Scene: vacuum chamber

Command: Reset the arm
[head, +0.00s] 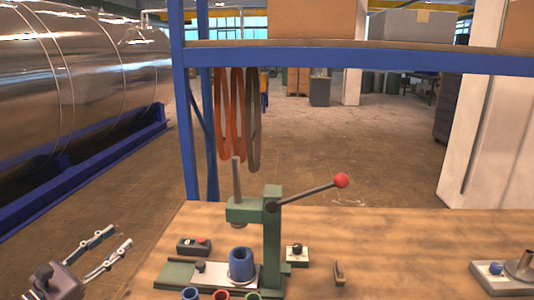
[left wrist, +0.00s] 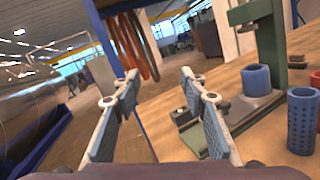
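My left gripper (head: 112,252) is at the lower left of the head view, left of the wooden bench. Its two fingers are apart with nothing between them, and they also show spread in the left wrist view (left wrist: 158,90). A green arbor press (head: 272,235) stands on the bench. Its lever arm (head: 310,190) has a red ball knob (head: 341,180) and points up to the right. A blue cylinder (head: 241,263) stands under the ram; it also shows in the left wrist view (left wrist: 256,80). My right gripper is not in either view.
The bench (head: 400,240) has free room right of the press. A control box (head: 194,246), a small block with a black knob (head: 297,253) and several coloured rings sit near the press. A blue shelf frame (head: 360,60) with hanging hoses (head: 237,115) rises behind. A fixture (head: 505,275) stands at right.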

